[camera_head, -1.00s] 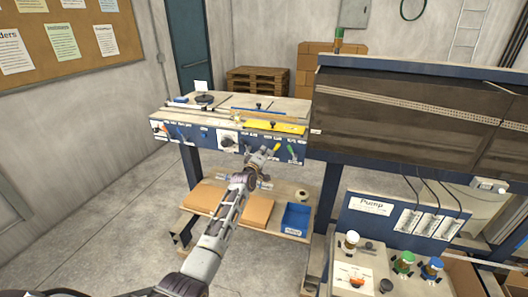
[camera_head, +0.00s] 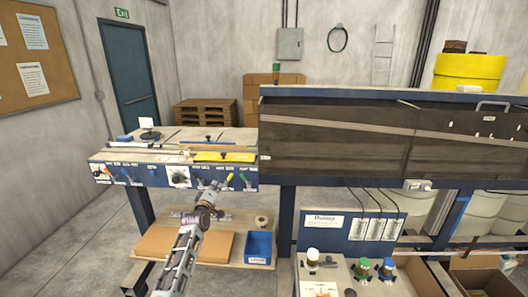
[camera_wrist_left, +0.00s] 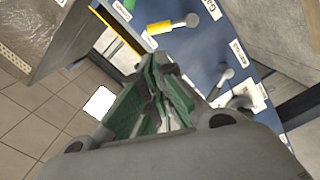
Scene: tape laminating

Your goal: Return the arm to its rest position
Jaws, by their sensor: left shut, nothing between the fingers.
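My left gripper (camera_head: 210,186) is in front of the blue control panel (camera_head: 150,176) of the laminating bench, below the table top. In the left wrist view its green-padded fingers (camera_wrist_left: 152,92) are together with nothing between them. A lever with a yellow handle (camera_wrist_left: 160,27) shows just beyond the fingertips, apart from them as far as I can tell. My right gripper is not in view.
A lower shelf holds cardboard (camera_head: 160,243) and a blue bin (camera_head: 259,247). A large dark board (camera_head: 330,130) stands right of the bench. Open floor lies at the left.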

